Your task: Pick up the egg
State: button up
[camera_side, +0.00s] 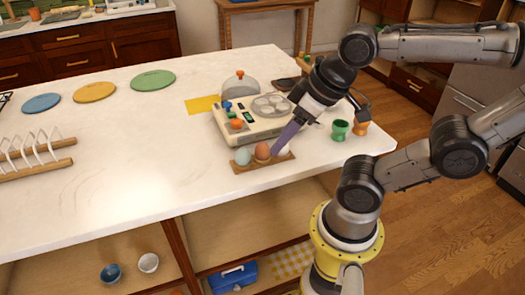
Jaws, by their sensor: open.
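A small wooden egg holder (262,163) lies near the front edge of the white counter. A pale green egg (242,156) sits at its left and a brown egg (262,151) in its middle. A pale egg (285,151) shows at its right end, partly hidden by my gripper. My gripper (279,148) points down and left, its purple fingers low at the right end of the holder, close to the brown and pale eggs. It is open. I cannot tell whether the fingers touch or straddle an egg.
An egg cooker (251,132) with knobs stands just behind the holder, its clear lid (240,84) behind it. A green cup (340,130) and an orange cup (361,127) stand to the right. A toast rack (30,152) and coloured plates (153,80) are left. The counter's front-left is clear.

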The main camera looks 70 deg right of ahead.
jog(key=w+d+r+m+g, duration=0.3)
jog(key=w+m, duration=0.1)
jog(key=m, duration=0.5)
jog(key=m+g, duration=0.3)
jog(key=m, duration=0.3)
send_over(262, 143)
notch_tip(262, 143, down, 3)
notch_tip(262, 143, down, 13)
jog(key=shift+d+f, duration=0.1)
jog(key=shift+f, duration=0.05)
jog(key=c, duration=0.4)
